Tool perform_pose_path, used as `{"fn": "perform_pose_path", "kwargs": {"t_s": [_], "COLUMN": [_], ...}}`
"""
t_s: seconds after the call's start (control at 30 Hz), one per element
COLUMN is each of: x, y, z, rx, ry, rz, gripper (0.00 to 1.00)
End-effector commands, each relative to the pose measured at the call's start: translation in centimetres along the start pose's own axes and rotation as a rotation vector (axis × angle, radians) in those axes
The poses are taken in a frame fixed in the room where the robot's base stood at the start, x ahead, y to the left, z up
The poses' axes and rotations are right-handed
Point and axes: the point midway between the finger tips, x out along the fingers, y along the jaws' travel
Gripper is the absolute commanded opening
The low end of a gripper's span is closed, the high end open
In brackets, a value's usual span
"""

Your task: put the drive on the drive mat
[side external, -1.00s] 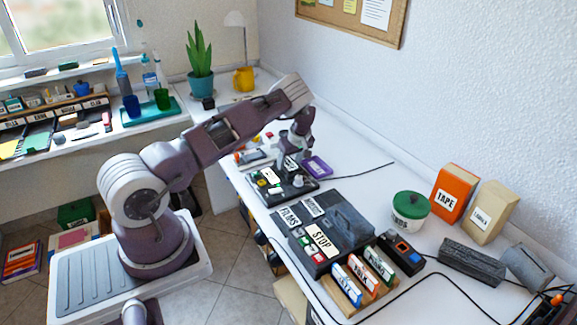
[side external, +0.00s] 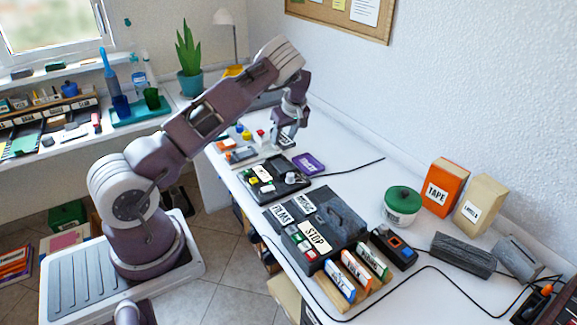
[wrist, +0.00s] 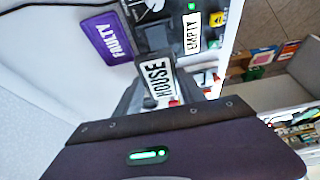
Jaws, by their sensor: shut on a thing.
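My gripper (side external: 286,140) is shut on a dark drive with a white label reading HOUSE (wrist: 156,82), which shows between the fingers in the wrist view. It is held above the table's far part. A purple mat (side external: 309,163) lies flat on the table just to the right of and nearer than the gripper; its label reads FAULTY in the wrist view (wrist: 104,38). A black dock (side external: 292,189) with small coloured parts and a white knob sits beside the mat; a label there reads EMPTY (wrist: 192,32). The fingers hide part of the drive.
A dark box (side external: 345,222) labelled FILMS, MUSIC and STOP stands nearer, with a rack of upright cases (side external: 356,272) in front. A green-lidded tub (side external: 402,205) and TAPE box (side external: 443,188) stand right. A cable runs from the dock. Small items (side external: 240,153) lie behind it.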

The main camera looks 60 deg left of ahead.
Motion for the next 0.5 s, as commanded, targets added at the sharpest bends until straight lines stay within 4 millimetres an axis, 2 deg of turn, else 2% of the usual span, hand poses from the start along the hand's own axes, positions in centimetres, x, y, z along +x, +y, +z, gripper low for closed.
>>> {"fn": "perform_pose_path", "kwargs": {"t_s": [0.17,0.33,0.4,0.5], "x": [-1.9,-4.1,-4.8,-5.3], "y": [2.5,4.4,4.7,4.8], "z": [6.1,13.4,15.8,17.8], "rx": [0.010,0.010,0.006,0.003], "ry": [-0.006,-0.004,-0.002,0.003], "rz": [0.004,0.004,0.004,0.003], "gripper": [0.00,0.00,0.00,0.00]}}
